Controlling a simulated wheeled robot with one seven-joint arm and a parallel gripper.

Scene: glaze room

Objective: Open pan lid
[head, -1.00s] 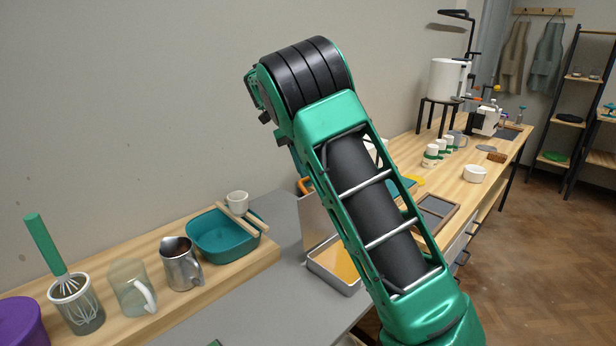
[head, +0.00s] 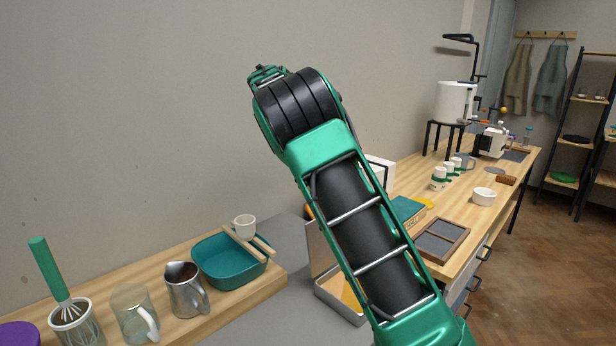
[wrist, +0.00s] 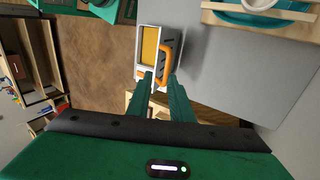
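The pan (head: 340,306) is a shallow metal tray with a yellow inside, on the grey counter and partly hidden behind my arm in the head view. Its lid (head: 321,250) stands raised, about upright, along the back side. In the wrist view, the yellow inside of the pan (wrist: 150,45) shows beside the lid (wrist: 172,45). The lid's orange handle (wrist: 168,62) is a loop just beyond my fingertips. My gripper (wrist: 160,77) points at the handle with its fingers apart; I cannot tell whether they touch it.
A teal basin (head: 228,262), a steel jug (head: 186,290) and a glass mug (head: 134,312) stand on a wooden board left of the pan. A framed grey tray (head: 441,239) and several cups (head: 446,172) occupy the bench at right. Grey counter (head: 265,320) is free between.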

